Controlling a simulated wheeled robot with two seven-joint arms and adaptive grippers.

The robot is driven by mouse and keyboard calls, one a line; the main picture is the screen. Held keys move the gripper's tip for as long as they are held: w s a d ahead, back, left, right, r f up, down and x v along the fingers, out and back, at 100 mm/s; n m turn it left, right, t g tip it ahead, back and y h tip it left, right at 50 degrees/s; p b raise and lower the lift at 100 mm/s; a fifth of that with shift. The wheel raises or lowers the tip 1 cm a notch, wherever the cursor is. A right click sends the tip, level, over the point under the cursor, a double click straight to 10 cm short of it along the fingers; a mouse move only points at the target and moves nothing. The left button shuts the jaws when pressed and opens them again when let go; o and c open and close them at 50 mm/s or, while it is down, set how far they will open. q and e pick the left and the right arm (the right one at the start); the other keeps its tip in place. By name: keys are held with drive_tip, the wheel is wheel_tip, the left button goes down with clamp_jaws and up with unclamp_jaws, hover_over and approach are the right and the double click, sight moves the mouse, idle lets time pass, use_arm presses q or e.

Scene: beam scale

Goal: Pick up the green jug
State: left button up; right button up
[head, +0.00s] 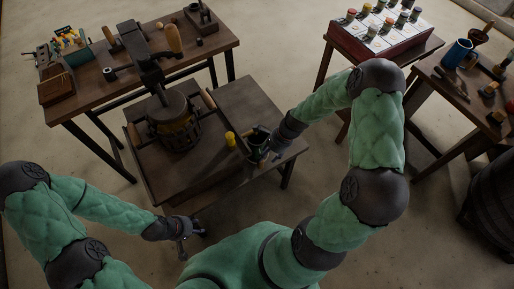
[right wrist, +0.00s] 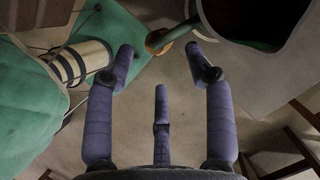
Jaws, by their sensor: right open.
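A dark, jug-like vessel (head: 259,136) stands on the low table near its right end; its green colour is hard to make out in the head view. My right gripper (head: 272,151) is beside it on the near right side, and I cannot tell whether they touch. In the right wrist view my right gripper (right wrist: 165,75) has its three fingers spread, with nothing between them. A dark opening (right wrist: 245,18) and a green bar (right wrist: 176,35) show at the top there; whether they belong to the jug is unclear. My left gripper (head: 187,233) is open and empty, low at left centre.
The low table (head: 245,95) also holds a slatted wooden tub (head: 174,122) under a press and a yellow cylinder (head: 230,139). A workbench (head: 100,88) with tools stands behind left. A rack of jars (head: 385,30) and a side table with a blue mug (head: 457,52) stand right.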

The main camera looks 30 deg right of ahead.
drive_tip(key=shift+b+x, duration=1.3)
drive_tip(key=shift+x, duration=1.4)
drive_tip(key=shift+r, duration=0.1)
clamp_jaws()
